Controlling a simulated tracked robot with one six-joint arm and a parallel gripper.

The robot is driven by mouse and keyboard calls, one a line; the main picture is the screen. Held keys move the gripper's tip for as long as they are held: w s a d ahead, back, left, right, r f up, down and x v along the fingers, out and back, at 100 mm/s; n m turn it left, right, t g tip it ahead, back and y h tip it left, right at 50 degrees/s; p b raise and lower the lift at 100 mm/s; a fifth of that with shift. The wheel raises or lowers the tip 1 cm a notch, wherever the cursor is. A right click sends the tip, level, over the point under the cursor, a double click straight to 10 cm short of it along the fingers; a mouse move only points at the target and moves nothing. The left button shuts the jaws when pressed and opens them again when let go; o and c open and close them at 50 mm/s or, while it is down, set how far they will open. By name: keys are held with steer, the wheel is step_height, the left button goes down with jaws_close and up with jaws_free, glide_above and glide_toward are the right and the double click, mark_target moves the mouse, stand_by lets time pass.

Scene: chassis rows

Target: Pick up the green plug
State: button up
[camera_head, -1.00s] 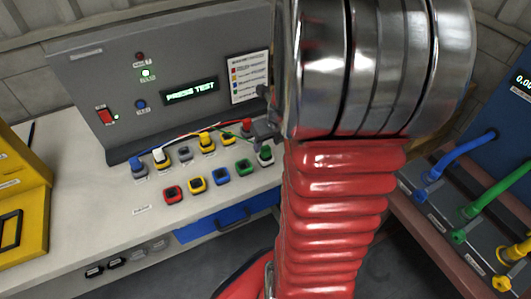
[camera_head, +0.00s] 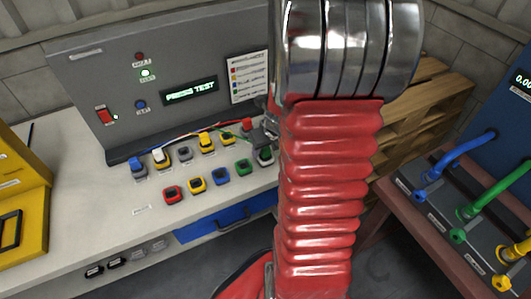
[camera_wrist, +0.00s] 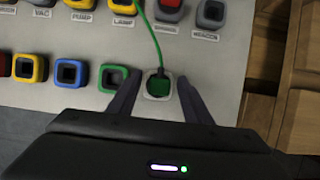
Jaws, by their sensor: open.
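The green plug (camera_wrist: 159,87) sits in a pale grey socket in the wrist view, with a thin green cable rising from it toward the top. My gripper (camera_wrist: 159,78) is open, with one dark finger on each side of this plug. I cannot tell whether the fingers touch it. In the head view, the pale socket (camera_head: 265,156) stands at the right end of the front row, and my arm and gripper partly cover that area.
A green socket (camera_wrist: 114,77) is just left of my left finger, with blue and yellow sockets beyond it. A grey panel (camera_head: 120,85) with a "PRESS TEST" display stands behind the rows.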

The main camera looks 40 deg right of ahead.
steer(key=c, duration=0.9)
steer(key=shift+r, duration=0.15)
step_height(320, 180, up, 10)
steer(key=shift+f, duration=0.1)
stand_by(0.3)
stand_by(0.4)
